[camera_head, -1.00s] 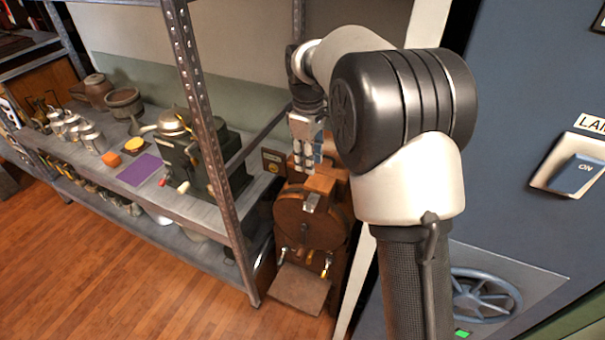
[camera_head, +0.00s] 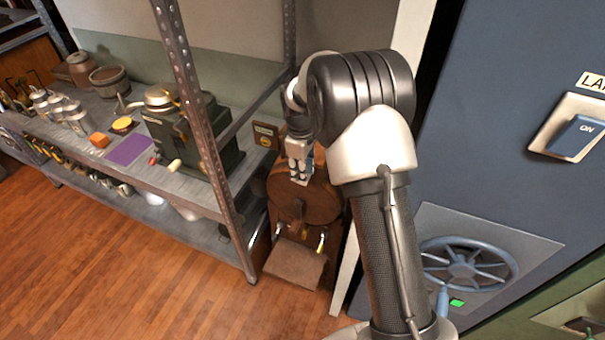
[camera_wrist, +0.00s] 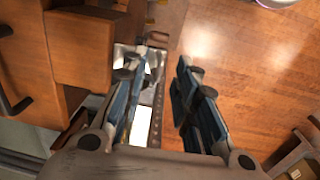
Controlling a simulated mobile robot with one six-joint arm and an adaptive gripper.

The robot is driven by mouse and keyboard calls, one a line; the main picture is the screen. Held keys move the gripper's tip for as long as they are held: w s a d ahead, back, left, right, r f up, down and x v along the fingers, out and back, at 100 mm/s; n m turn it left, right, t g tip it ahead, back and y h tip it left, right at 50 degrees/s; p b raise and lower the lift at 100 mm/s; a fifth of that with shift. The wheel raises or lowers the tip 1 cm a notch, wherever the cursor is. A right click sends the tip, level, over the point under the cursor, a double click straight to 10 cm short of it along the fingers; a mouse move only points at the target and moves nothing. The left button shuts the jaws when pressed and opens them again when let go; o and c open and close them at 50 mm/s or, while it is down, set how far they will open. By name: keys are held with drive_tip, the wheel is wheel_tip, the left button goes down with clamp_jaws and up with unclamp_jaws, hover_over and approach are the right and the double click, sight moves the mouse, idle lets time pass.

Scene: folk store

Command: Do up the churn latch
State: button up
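The wooden churn (camera_head: 285,188) is a round brown drum on a stand, at the end of the shelf in the head view. My gripper (camera_head: 300,180) is in front of the drum's upper part and hides the place where a metal latch showed earlier. In the wrist view my gripper (camera_wrist: 166,62) is open, its two blue-grey fingers apart. The churn's brown wood (camera_wrist: 80,45) fills the left. A pale metal piece (camera_wrist: 153,88), possibly the latch, lies beside and partly behind the left finger. I cannot tell whether they touch.
A metal shelf (camera_head: 190,195) with a dark machine (camera_head: 195,135), cans and pots stands left of the churn, its upright post (camera_head: 205,125) close by. A blue cabinet (camera_head: 510,70) with a switch (camera_head: 578,138) stands right. The wooden floor (camera_head: 130,270) in front is clear.

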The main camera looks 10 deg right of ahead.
drive_tip(key=shift+f, duration=0.5)
clamp_jaws()
